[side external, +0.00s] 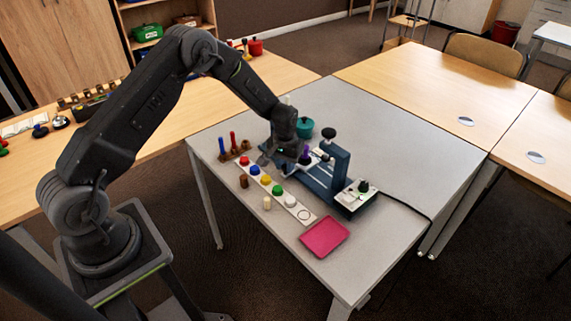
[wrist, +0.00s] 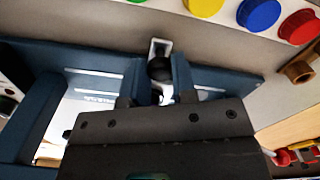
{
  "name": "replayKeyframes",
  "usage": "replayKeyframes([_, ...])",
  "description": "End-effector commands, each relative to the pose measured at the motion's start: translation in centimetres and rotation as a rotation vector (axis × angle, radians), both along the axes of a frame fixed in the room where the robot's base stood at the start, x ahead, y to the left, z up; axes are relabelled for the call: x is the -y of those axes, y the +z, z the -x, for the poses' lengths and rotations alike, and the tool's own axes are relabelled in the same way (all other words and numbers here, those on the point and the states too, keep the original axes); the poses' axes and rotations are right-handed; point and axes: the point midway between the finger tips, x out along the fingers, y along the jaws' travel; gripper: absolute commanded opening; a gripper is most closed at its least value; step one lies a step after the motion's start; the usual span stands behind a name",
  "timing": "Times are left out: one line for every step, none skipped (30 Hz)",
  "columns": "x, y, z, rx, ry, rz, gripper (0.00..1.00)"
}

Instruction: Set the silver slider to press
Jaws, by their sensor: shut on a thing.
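In the side view, a blue machine (side external: 340,165) stands on the grey table, with an upright post and a long low base. My gripper (side external: 267,157) is down at the left end of that base, and my wrist hides much of this end. In the wrist view, my gripper (wrist: 159,80) is shut with its fingers either side of a dark round knob (wrist: 160,67). A silver slider piece (wrist: 161,46) shows just beyond the knob, in a gap in the blue base. The slider's marks are too blurred to read.
A white strip with coloured buttons (side external: 266,180) lies in front of the machine. A pink tray (side external: 325,237) is at the near edge. A white panel with a black knob (side external: 363,186) is at the machine's right end. A teal pot (side external: 305,127) stands behind.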

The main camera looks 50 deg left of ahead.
Motion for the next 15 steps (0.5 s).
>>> replayKeyframes([0.0,0.0,0.0,0.000,0.000,0.000,0.11])
replayKeyframes([0.0,0.0,0.0,0.000,0.000,0.000,0.09])
replayKeyframes([0.0,0.0,0.0,0.000,0.000,0.000,0.05])
replayKeyframes([0.0,0.0,0.0,0.000,0.000,0.000,0.02])
replayKeyframes([0.0,0.0,0.0,0.000,0.000,0.000,0.00])
replayKeyframes([0.0,0.0,0.0,0.000,0.000,0.000,0.00])
replayKeyframes([0.0,0.0,0.0,0.000,0.000,0.000,0.00])
replayKeyframes([0.0,0.0,0.0,0.000,0.000,0.000,0.00])
replayKeyframes([0.0,0.0,0.0,0.000,0.000,0.000,0.00])
replayKeyframes([0.0,0.0,0.0,0.000,0.000,0.000,0.00])
replayKeyframes([0.0,0.0,0.0,0.000,0.000,0.000,0.00])
replayKeyframes([0.1,0.0,0.0,0.000,-0.001,0.000,0.00])
replayKeyframes([0.3,0.0,0.0,0.000,-0.001,0.000,0.00])
replayKeyframes([0.6,0.0,0.0,0.000,-0.002,0.000,0.00])
replayKeyframes([1.2,0.0,0.0,0.000,-0.005,0.000,0.00])
